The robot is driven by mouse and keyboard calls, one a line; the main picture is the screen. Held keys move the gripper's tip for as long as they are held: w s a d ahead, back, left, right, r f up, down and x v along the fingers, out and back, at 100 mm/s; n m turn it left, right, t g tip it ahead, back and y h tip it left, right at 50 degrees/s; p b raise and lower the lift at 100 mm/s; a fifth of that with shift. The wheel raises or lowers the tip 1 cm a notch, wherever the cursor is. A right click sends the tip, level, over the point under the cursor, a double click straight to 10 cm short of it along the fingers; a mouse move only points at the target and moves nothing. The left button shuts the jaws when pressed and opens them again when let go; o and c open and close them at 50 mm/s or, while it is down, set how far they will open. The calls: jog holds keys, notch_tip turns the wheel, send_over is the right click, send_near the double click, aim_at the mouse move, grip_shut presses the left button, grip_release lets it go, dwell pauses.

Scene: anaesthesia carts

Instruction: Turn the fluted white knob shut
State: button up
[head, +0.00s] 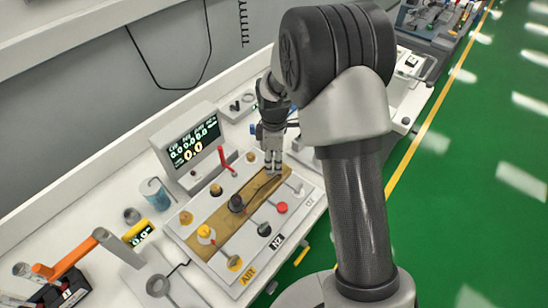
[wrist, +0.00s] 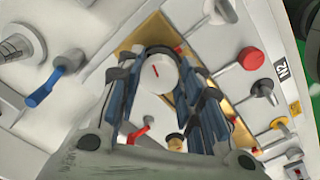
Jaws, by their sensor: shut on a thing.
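The white knob (wrist: 157,74) shows its round face with a red line between my fingers in the wrist view. The line is slightly tilted from upright. My gripper (wrist: 160,84) is shut on the knob, with one dark finger on each side. The fingers hide its sides, so the flutes cannot be made out. In the head view my gripper (head: 273,165) points down at the far end of the tan strip (head: 202,208) on the panel, and the knob there is hidden.
A red lever (head: 226,160) stands left of my gripper. A red knob (head: 282,207), dark knob (head: 237,203) and yellow knob (head: 206,233) sit nearer on the panel. A display (head: 191,149) stands behind. A blue lever (wrist: 45,86) shows in the wrist view.

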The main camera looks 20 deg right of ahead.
jog(key=m+p, duration=0.2)
jog(key=m, duration=0.5)
jog(key=shift+s, duration=0.1)
jog(key=m, duration=0.3)
jog(key=shift+a+m+p, duration=0.1)
jog(key=shift+m+p, duration=0.3)
jog(key=shift+m, duration=1.6)
jog(key=o, duration=1.1)
jog(key=shift+c, duration=0.2)
jog(key=shift+r, duration=0.1)
notch_tip(320, 180, up, 12)
